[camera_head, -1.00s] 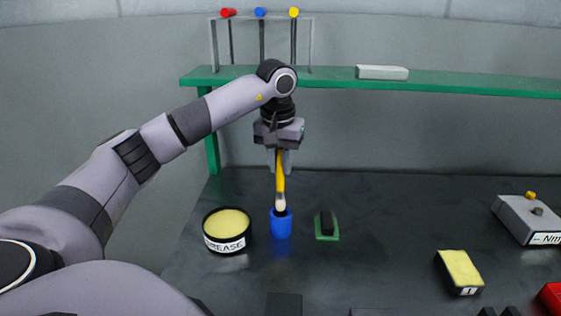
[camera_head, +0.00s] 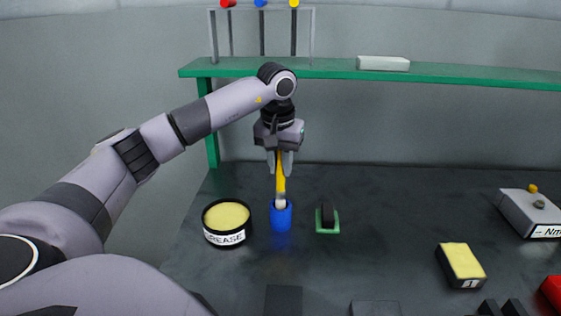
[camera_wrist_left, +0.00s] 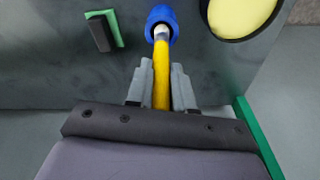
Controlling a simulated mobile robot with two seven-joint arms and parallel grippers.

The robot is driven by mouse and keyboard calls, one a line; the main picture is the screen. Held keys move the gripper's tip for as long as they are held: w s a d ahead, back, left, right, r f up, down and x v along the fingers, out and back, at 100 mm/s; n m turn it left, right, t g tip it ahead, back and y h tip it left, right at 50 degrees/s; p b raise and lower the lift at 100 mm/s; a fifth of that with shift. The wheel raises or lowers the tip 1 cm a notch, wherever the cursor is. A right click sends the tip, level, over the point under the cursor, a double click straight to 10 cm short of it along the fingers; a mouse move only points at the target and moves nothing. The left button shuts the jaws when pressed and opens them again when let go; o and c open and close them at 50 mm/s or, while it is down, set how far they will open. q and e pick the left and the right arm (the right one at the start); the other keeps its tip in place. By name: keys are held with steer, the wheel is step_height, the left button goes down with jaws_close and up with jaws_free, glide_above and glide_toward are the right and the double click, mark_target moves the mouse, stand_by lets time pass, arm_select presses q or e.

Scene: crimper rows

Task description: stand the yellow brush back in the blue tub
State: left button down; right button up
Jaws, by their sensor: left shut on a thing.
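The yellow brush (camera_head: 281,181) hangs upright below my left gripper (camera_head: 281,168), which is shut on its handle. Its pale lower end reaches the mouth of the blue tub (camera_head: 281,218), and the lowest part is hidden by the tub's rim. In the left wrist view the brush (camera_wrist_left: 161,75) runs from between the fingers (camera_wrist_left: 162,95) to the opening of the blue tub (camera_wrist_left: 161,16). I cannot tell whether the brush touches the tub's bottom. My right gripper is not in view.
A black grease tin (camera_head: 227,237) stands close left of the tub. A green block with a black handle (camera_head: 327,221) is to its right. A yellow sponge-like block (camera_head: 462,262) and a grey box (camera_head: 529,214) are further right. A green shelf (camera_head: 440,75) runs behind.

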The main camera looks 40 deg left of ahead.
mark_target(281, 197)
arm_select(q)
steer(key=shift+f+b, duration=1.1)
steer(key=shift+f, duration=1.15)
steer(key=c, duration=0.9)
jaws_free()
steer(key=shift+s+d+r, duration=0.1)
steer(key=shift+s+r, duration=0.1)
steer(key=shift+r, duration=1.6)
steer(key=shift+s+d+r, duration=0.1)
steer(key=shift+s+r, duration=0.1)
steer(key=shift+r, duration=1.55)
